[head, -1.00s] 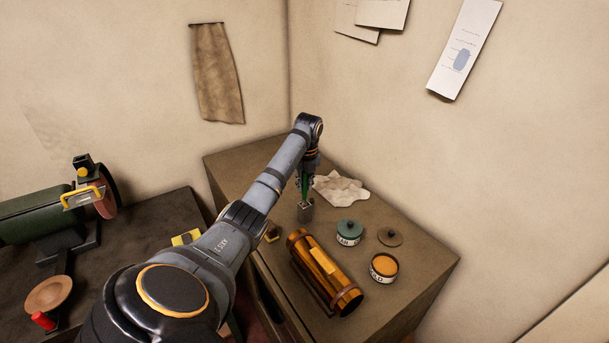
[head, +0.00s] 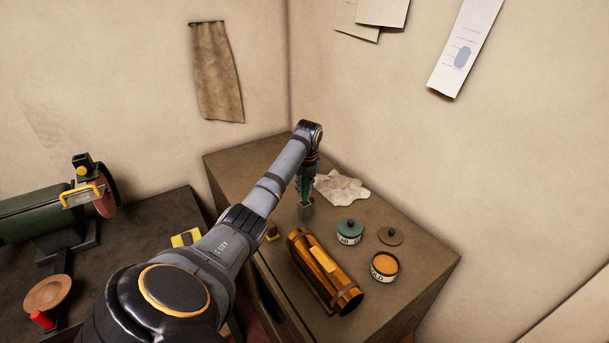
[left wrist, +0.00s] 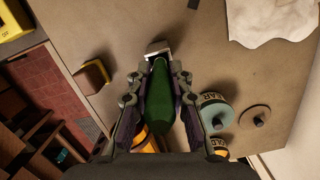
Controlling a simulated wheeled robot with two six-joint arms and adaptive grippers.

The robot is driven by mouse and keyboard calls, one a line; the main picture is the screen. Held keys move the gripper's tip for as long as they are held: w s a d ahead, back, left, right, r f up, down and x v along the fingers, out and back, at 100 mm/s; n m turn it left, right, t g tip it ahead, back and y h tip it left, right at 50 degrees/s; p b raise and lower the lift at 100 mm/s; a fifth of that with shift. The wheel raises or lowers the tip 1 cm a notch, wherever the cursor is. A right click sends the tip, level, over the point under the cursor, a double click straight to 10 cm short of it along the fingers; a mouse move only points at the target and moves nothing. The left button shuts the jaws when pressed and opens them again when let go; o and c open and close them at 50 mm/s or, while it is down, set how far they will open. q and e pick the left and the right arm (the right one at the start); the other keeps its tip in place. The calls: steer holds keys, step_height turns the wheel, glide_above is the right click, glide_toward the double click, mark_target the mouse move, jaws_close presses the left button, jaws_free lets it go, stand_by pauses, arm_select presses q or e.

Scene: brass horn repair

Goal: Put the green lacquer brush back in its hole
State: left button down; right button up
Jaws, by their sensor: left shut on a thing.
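The green lacquer brush (head: 304,194) is held upright in my left gripper (head: 306,182) over the dresser top. It also shows large between the fingers in the left wrist view (left wrist: 162,98). Its lower end meets the small grey holder block (head: 305,211); the block's edge shows past the brush in the left wrist view (left wrist: 154,49). I cannot tell how deep the brush sits in the hole, since the brush and fingers cover it. My right gripper is not in view.
An amber cylinder (head: 322,268) lies on a cradle in front. A teal-lidded jar (head: 348,228), an open gold jar (head: 384,269) and a loose lid (head: 390,236) stand right. A crumpled cloth (head: 343,186) lies behind. A small wooden block (head: 271,232) is near left.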

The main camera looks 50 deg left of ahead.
arm_select(q)
steer(key=shift+f, duration=0.75)
steer(key=c, duration=1.1)
jaws_free()
steer(key=shift+c, duration=0.2)
steer(key=r, duration=0.5)
steer(key=d+r, duration=0.1)
steer(key=r, duration=0.1)
steer(key=shift+s+r, duration=0.2)
steer(key=shift+s, duration=0.05)
steer(key=shift+f, duration=0.1)
